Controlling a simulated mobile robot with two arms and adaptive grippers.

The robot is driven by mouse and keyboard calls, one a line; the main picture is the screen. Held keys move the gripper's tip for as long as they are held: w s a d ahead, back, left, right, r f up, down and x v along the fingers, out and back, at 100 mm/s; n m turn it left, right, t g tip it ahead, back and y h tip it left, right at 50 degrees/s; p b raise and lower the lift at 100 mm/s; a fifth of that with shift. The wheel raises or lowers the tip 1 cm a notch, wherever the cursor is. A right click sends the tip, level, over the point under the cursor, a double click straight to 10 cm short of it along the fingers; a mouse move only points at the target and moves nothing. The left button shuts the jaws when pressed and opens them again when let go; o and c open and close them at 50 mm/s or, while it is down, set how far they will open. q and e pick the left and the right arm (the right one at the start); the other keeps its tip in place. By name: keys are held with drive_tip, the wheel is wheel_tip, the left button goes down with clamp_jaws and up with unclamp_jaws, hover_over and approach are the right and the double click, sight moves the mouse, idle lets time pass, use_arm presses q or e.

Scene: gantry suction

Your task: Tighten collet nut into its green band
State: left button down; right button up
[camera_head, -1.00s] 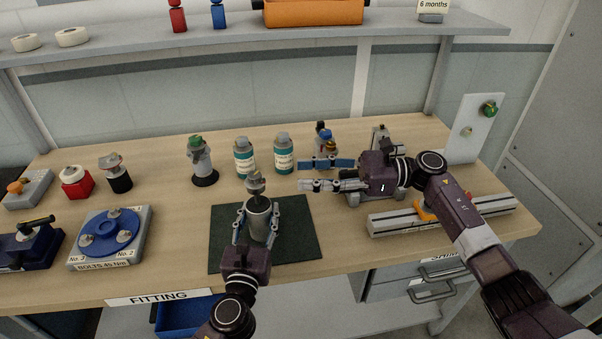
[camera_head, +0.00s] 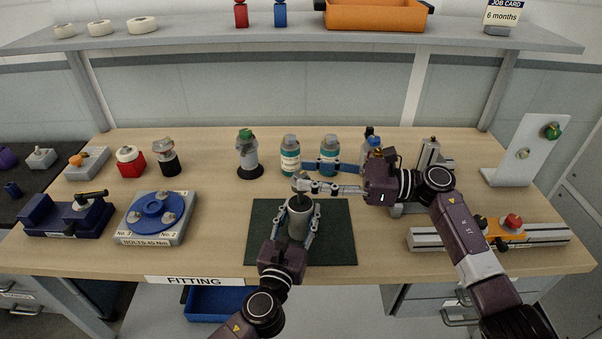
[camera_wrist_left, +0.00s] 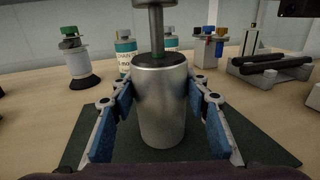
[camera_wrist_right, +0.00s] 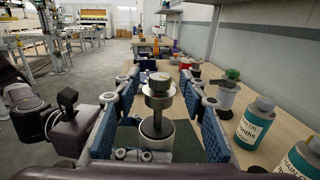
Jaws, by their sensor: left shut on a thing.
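A grey metal cylinder (camera_wrist_left: 160,105) stands upright on the dark green mat (camera_head: 335,240). My left gripper (camera_head: 298,222) is shut around its sides. A steel stem with a wide collar and narrower top, seemingly the collet nut part (camera_wrist_right: 158,92), rises from the cylinder's dark top opening. A trace of green shows near the stem's base in the left wrist view; I cannot make out the band's edges. My right gripper (camera_wrist_right: 160,100) is open, its blue-padded fingers on either side of the stem with gaps. In the head view the right gripper (camera_head: 302,175) reaches in from the right.
Two teal-labelled bottles (camera_head: 290,156) and a green-capped part (camera_head: 247,155) stand behind the mat. A blue turntable fixture (camera_head: 158,212) is at left, a rail with an orange piece (camera_head: 500,235) at right. Bare bench lies left of the mat.

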drive_tip(key=shift+w+a, duration=0.15)
drive_tip(key=shift+a, duration=0.55)
drive_tip(key=shift+w+a, duration=0.1)
drive_tip(key=shift+a, duration=0.55)
drive_tip(key=shift+c, duration=0.6)
clamp_jaws()
